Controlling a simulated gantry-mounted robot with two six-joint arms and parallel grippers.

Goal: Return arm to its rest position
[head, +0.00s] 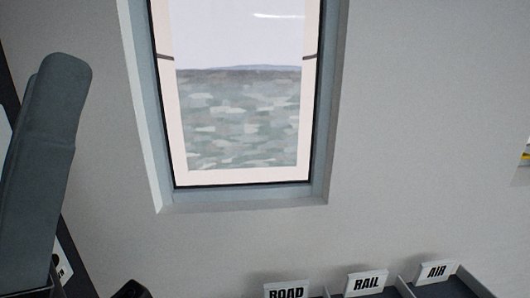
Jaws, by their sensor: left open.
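A small dark part at the bottom edge in the head view, left of centre, looks like the tip of my left gripper (130,289). Most of that gripper is cut off by the frame, and nothing shows held in it. It is to the left of the labelled bins and apart from them. My right arm and right gripper do not show.
Bins labelled ROAD (286,291), RAIL (367,283) and AIR (437,271) line the bottom right, mostly cut off. Behind them is a plain grey wall (420,140) with a framed window (240,100) showing water. The space before the wall is clear.

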